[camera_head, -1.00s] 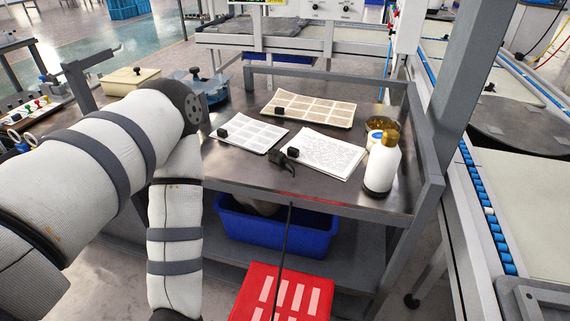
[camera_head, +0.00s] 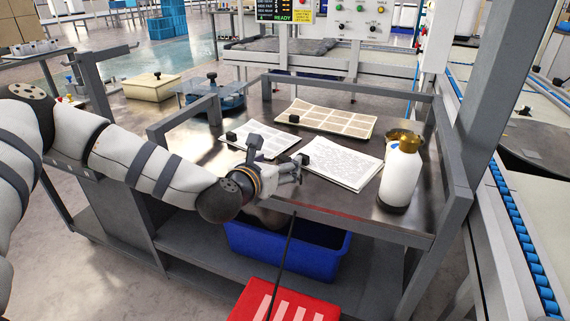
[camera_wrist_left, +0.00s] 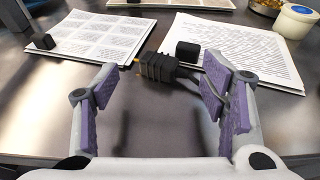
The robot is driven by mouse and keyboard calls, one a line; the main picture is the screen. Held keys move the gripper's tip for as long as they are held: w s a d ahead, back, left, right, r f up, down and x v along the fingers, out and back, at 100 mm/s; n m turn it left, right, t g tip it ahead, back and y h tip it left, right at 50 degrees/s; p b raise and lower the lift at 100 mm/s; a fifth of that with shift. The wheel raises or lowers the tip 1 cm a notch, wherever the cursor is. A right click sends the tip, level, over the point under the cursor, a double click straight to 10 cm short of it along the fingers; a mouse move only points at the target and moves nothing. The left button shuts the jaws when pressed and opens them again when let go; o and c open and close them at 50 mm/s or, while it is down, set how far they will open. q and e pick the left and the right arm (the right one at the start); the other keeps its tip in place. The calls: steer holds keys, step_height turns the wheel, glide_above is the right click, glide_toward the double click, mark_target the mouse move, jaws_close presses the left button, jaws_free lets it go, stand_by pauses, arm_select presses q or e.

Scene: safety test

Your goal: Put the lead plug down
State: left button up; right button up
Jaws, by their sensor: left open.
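The lead plug (camera_wrist_left: 158,66) is a ribbed black plug with a dark cable. In the left wrist view it lies on the metal table (camera_wrist_left: 140,128), close to the papers and just ahead of the gap between my fingertips. Its cable passes right, by the right finger. My left gripper (camera_wrist_left: 160,84) is open, with purple pads, and does not grip the plug. In the head view my left gripper (camera_head: 287,173) is low over the table's front part and hides most of the plug. The cable (camera_head: 288,240) hangs over the front edge. My right gripper is not in view.
Paper sheets (camera_head: 345,165) with small black blocks (camera_head: 304,159) cover the table's middle. A white bottle with a gold cap (camera_head: 400,178) stands at the right, before a raised side rail. A blue bin (camera_head: 320,257) and a red striped item (camera_head: 265,300) are below.

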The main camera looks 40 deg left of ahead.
mark_target(285, 157)
arm_select(q)
steer(key=x, duration=0.4)
steer(key=shift+s+f, duration=0.1)
steer(key=c, duration=1.2)
steer(key=shift+c, duration=0.2)
